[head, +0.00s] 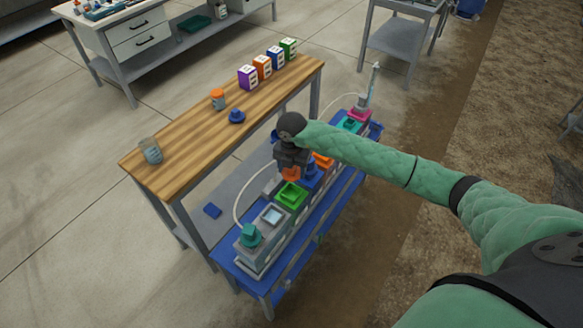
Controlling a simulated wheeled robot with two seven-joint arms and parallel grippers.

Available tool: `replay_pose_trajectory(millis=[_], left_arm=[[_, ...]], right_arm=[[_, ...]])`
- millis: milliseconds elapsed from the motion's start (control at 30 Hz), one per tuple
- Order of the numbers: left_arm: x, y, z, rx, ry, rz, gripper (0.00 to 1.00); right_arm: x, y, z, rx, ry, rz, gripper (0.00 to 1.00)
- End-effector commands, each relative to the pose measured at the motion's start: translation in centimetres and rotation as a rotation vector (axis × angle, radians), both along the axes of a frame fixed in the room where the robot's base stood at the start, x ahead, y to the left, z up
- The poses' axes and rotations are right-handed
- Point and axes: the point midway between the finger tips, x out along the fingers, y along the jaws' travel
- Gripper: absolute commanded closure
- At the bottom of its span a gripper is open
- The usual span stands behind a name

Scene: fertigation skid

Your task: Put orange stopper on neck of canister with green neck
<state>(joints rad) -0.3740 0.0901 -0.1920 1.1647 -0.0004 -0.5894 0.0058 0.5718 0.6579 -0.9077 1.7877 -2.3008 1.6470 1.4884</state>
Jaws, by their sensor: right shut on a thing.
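My right gripper (291,165) points down over the row of canisters and is shut on the orange stopper (291,174). The stopper is just behind and above the canister with the green neck (291,195). The green neck is a square, open-looking collar, and no stopper sits on it. I cannot tell the exact height gap between stopper and neck. The gripper and wrist partly hide the canisters behind. My left gripper is not in view.
Canisters with pale (271,215), blue (311,171) and orange (323,161) necks flank it on a blue bench (300,250). A pump with a teal top (249,235) stands at the near end. A wooden table (190,135) holds a jar, a blue stopper and several coloured boxes.

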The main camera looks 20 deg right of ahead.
Motion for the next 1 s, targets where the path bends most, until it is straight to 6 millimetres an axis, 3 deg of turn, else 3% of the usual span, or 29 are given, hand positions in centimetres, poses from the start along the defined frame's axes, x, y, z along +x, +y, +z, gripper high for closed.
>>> replay_pose_trajectory(millis=[200, 467, 1000], left_arm=[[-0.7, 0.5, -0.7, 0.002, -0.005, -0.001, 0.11], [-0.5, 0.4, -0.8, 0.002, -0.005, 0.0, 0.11], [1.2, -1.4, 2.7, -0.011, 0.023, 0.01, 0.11]], right_arm=[[0.1, 0.1, -0.4, -0.002, 0.003, -0.21, 0.63], [0.2, 0.1, -1.3, -0.002, 0.002, -0.26, 0.63], [0.2, 0.0, -5.3, -0.003, 0.003, -0.257, 0.63]])
